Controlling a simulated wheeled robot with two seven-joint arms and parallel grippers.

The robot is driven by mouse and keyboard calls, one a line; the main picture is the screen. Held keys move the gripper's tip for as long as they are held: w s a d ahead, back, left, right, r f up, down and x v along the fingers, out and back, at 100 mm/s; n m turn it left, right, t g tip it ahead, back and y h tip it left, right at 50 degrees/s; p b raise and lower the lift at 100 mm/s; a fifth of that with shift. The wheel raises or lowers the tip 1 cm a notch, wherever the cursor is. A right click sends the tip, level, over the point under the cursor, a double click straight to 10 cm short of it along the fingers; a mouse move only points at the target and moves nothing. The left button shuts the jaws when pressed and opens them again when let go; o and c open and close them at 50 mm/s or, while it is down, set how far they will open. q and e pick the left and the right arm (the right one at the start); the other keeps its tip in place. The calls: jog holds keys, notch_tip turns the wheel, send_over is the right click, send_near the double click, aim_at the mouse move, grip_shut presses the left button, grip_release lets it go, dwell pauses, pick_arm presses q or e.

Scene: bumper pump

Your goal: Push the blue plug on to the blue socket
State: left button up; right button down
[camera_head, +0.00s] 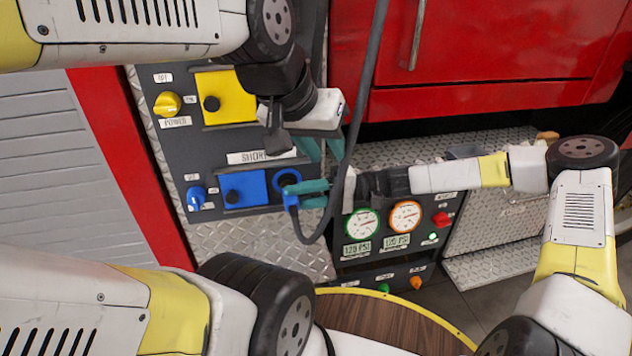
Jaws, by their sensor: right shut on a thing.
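The blue plug (290,196) is at the end of a dark cable, just at the lower edge of the round blue socket (284,178) on the dark panel. I cannot tell whether plug and socket touch. My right gripper (304,194) comes in from the right, with its teal fingers shut on the plug. My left gripper (322,152) comes down from the upper left, above and right of the socket. Its teal fingers are apart, and I see nothing between them.
The cable (376,60) hangs from above, passes by both grippers and loops below the plug. A blue block (243,188) and a blue knob (196,197) sit left of the socket. A yellow block (226,97) is above. Gauges (361,224) are at lower right.

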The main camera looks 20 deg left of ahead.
jog(key=shift+w+a, duration=0.3)
jog(key=shift+w, duration=0.4)
dwell(1.6)
jog(key=c, duration=1)
grip_release()
